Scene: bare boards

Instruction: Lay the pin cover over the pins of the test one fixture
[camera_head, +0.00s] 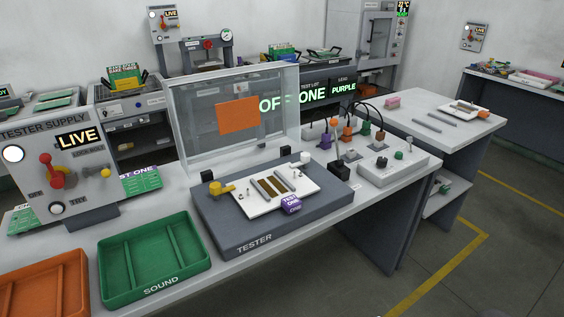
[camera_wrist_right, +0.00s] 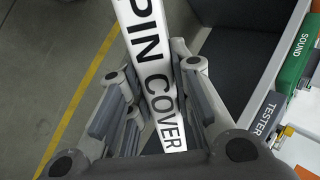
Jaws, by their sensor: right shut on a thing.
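The pin cover (camera_wrist_right: 157,80) is a white strip with black "PIN COVER" lettering, seen in the right wrist view. My right gripper (camera_wrist_right: 149,66) is shut on it, holding it between the fingers over the floor, with the tester's side to the right. The test one fixture (camera_head: 246,208) is a white plate on the grey tester (camera_head: 229,231) in the head view. It has brown strips between grey bars (camera_head: 272,189) and a purple "TEST ONE" tag (camera_head: 291,203). Its pins are too small to make out. The pin cover and both grippers are outside the head view.
The tester's clear lid (camera_head: 210,120) stands open behind the fixture, with an orange panel (camera_head: 238,115) on it. A green "SOUND" tray (camera_head: 152,290) and an orange tray (camera_head: 40,285) lie to the left. A cable box (camera_head: 405,167) is at right. The tester supply (camera_head: 100,190) reads LIVE.

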